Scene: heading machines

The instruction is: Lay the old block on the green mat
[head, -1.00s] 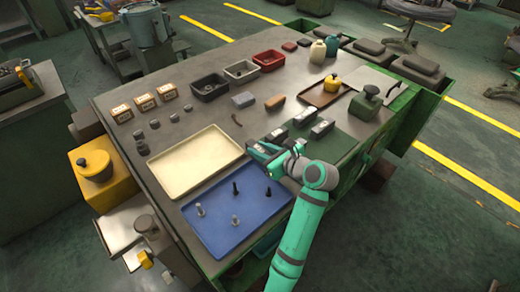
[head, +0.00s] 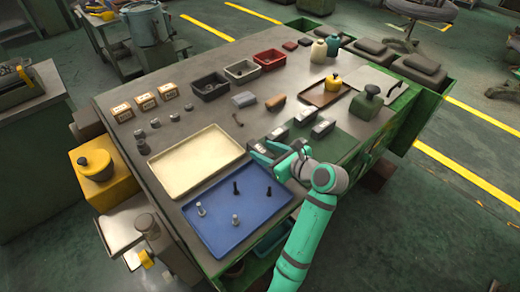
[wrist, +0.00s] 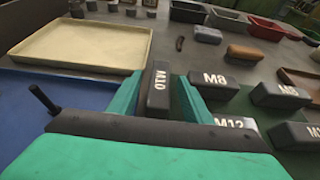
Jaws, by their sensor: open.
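My gripper (head: 264,151) is open, its two teal fingers either side of a dark grey block marked M10, which shows between them in the wrist view (wrist: 158,90). I cannot tell whether the fingers touch it. Similar blocks lie to the right: M8 (wrist: 213,80), one marked M6 or similar (wrist: 280,94), and M12 (wrist: 240,122), partly hidden by my gripper. The dark green mat (head: 338,146) lies under these blocks. I cannot tell whether M10 rests on the mat or the bare table. No visible mark shows which block is old.
A cream tray (head: 168,187) and a blue tray with upright bolts (head: 255,222) lie left of and below my gripper. A brown tray (head: 312,97) and a green weight-like object (head: 367,101) are at the right.

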